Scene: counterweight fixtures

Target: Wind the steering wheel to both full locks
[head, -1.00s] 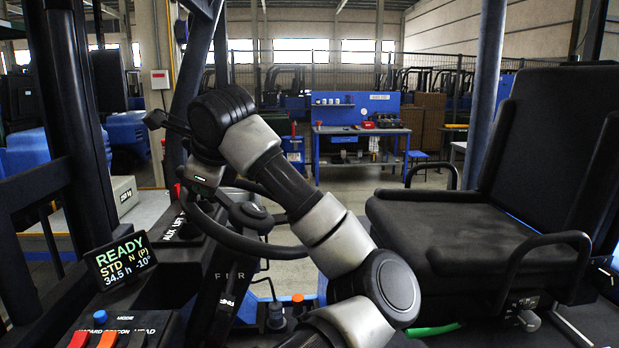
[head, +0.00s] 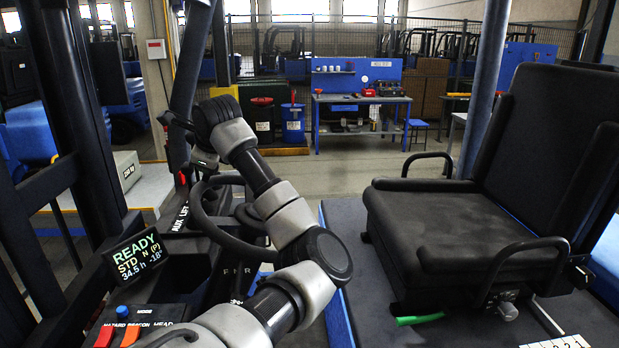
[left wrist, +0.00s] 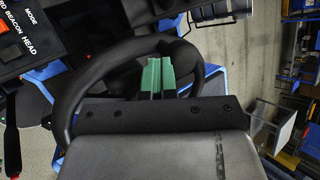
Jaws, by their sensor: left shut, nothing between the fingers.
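The black steering wheel (head: 216,233) stands on the dark column at left centre in the head view. Part of it is hidden by my left arm. My left gripper (head: 208,178) is bent down at the wheel's far left rim; its fingertips are not clear there. In the left wrist view the wheel's rim (left wrist: 72,95) arcs around my green fingers (left wrist: 158,78), which are shut together with nothing between them. The fingertips overlap the wheel near its far rim; I cannot tell whether they touch it. My right gripper is in neither view.
A display (head: 139,257) left of the wheel reads READY, STD, N (P), 34.5 h, -18°. Rocker switches (head: 130,335) lie below it. A black seat (head: 440,230) with armrests stands at right. Dark frame posts (head: 85,110) rise at left. Open floor lies beyond the platform.

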